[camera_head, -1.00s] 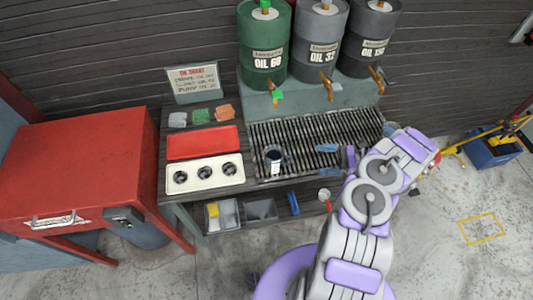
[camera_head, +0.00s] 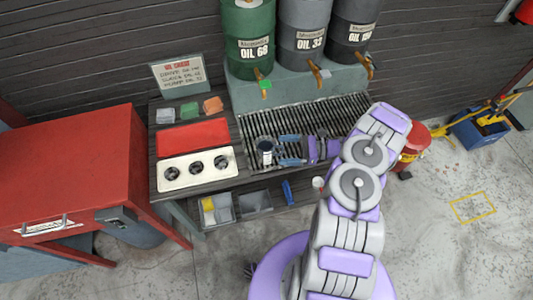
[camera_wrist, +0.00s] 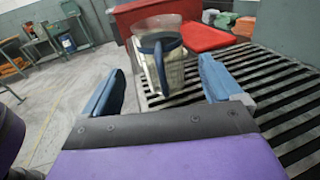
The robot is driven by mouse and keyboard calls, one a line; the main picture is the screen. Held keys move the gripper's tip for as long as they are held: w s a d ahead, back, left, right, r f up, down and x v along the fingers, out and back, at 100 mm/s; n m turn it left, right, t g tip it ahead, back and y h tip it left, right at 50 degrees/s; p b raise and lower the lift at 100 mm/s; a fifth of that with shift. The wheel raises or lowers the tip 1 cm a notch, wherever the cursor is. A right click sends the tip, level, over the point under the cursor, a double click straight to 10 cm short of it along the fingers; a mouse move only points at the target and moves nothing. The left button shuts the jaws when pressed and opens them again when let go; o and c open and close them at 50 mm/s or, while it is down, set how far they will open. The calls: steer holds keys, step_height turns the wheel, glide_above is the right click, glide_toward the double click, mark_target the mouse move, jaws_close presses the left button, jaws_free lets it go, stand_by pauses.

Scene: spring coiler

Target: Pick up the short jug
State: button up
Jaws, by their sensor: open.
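The short jug (camera_head: 266,152), a small clear-looking vessel with a dark blue rim and handle, stands upright on the slatted grate (camera_head: 347,108). In the wrist view the jug (camera_wrist: 170,72) is straight ahead, with its handle facing my gripper. My gripper (camera_head: 290,150) is open, and its two blue fingers point left at the jug in the head view. In the wrist view the gripper (camera_wrist: 161,72) has one finger on each side of the line to the jug. The jug appears just beyond the fingertips, and no contact shows.
A red tray (camera_head: 193,137) and a cream panel with round dark openings (camera_head: 197,169) lie left of the grate. Green and grey oil drums (camera_head: 248,38) with taps stand behind it. A red cabinet (camera_head: 75,165) is at the left. Bins (camera_head: 218,209) sit on a lower shelf.

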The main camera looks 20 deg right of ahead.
mark_target(270, 151)
steer(key=shift+b+x, duration=0.5)
steer(key=shift+x, duration=2.4)
steer(key=shift+w+d, duration=0.1)
steer(key=shift+f, duration=0.1)
steer(key=shift+c, duration=0.3)
steer(key=c, duration=1.2)
